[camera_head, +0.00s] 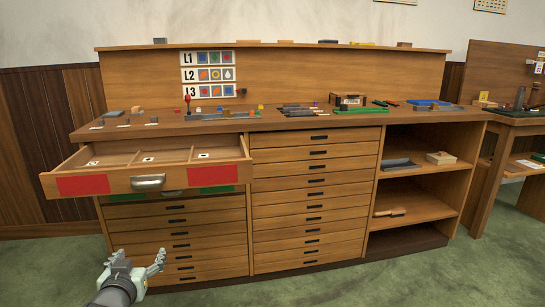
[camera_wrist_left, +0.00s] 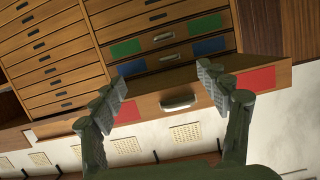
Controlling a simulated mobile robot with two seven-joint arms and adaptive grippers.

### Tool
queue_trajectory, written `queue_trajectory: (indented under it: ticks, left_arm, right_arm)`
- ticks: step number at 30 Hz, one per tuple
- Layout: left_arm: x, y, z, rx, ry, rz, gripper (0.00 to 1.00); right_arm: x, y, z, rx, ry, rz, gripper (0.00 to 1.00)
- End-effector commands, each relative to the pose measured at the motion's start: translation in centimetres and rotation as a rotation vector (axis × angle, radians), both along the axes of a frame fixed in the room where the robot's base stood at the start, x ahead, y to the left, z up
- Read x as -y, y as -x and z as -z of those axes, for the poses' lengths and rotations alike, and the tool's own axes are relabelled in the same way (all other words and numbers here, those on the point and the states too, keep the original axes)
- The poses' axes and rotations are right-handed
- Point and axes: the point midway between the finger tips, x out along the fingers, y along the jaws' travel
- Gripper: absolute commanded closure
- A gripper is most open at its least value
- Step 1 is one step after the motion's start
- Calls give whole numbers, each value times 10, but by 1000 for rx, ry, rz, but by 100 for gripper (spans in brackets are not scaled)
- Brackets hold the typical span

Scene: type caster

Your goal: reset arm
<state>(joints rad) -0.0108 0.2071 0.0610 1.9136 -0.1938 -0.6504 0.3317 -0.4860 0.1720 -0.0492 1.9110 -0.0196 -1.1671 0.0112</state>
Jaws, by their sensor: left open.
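My left gripper (camera_head: 139,257) is low at the left of the head view, in front of the cabinet and below the open drawer. Its two fingers are spread, with nothing between them. It also shows open in the left wrist view (camera_wrist_left: 162,80), where the picture is turned over. The open drawer (camera_head: 115,184) has red panels and a metal handle (camera_head: 148,181). It sticks out at the cabinet's upper left, apart from the gripper. Its compartments each hold a small white card (camera_head: 148,159). My right gripper is not in view.
The wooden cabinet (camera_head: 308,187) has many shut drawers and open shelves (camera_head: 410,207) at right. Small parts and trays, including a green one (camera_head: 360,109), lie on top. A picture chart (camera_head: 208,74) hangs behind. A second bench stands right. Green floor (camera_head: 330,285) in front is clear.

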Motion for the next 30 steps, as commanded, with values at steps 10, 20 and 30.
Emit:
queue_trajectory:
  ticks: [10, 20, 30]
  left_arm:
    - [41, 163, 214, -639, -18, 81, 25]
    - [71, 302, 297, -1023, -15, 182, 25]
    - [74, 316, 303, -1059, -13, 194, 25]
  right_arm:
    - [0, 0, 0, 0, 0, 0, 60]
    - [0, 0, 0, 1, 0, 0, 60]
    - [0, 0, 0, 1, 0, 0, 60]
